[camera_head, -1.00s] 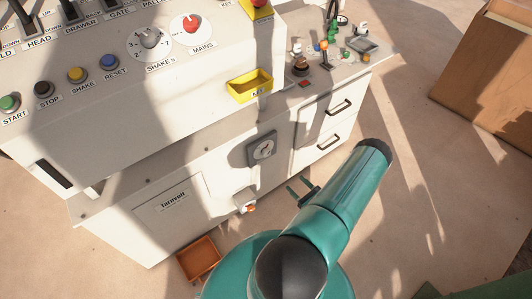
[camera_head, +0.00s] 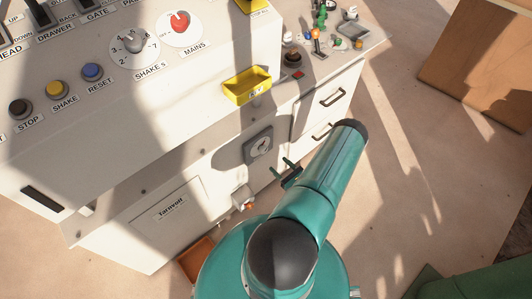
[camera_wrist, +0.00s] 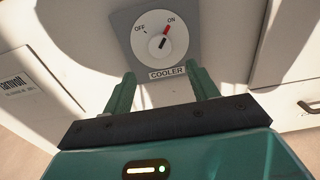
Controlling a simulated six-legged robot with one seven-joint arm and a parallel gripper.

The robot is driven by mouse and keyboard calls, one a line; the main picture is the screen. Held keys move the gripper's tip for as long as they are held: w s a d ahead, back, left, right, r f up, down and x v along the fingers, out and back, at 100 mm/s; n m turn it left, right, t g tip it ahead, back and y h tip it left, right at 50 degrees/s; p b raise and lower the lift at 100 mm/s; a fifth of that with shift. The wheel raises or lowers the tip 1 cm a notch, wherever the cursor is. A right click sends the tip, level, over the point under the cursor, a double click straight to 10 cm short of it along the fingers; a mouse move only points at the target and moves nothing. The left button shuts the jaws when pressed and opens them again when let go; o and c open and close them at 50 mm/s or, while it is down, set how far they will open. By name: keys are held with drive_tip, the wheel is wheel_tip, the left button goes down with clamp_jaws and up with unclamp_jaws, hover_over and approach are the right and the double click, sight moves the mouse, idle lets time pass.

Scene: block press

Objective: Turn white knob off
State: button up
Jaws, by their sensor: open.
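In the head view the knob (camera_head: 262,147) is on the front of the white cabinet. My gripper (camera_wrist: 164,76) is open and empty, its two green fingers apart below the knob and short of it in the picture. In the head view my gripper (camera_head: 281,167) is just below and right of the plate; I see no contact.
A yellow tray (camera_head: 248,95) juts out above the knob. Drawers with dark handles (camera_head: 333,96) are to the right. A white fitting with an orange end (camera_head: 243,200) is below left. An orange bin (camera_head: 195,266) lies on the floor. Open floor lies to the right.

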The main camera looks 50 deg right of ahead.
sight(265, 152)
drive_tip(key=x, duration=0.9)
drive_tip(key=c, duration=1)
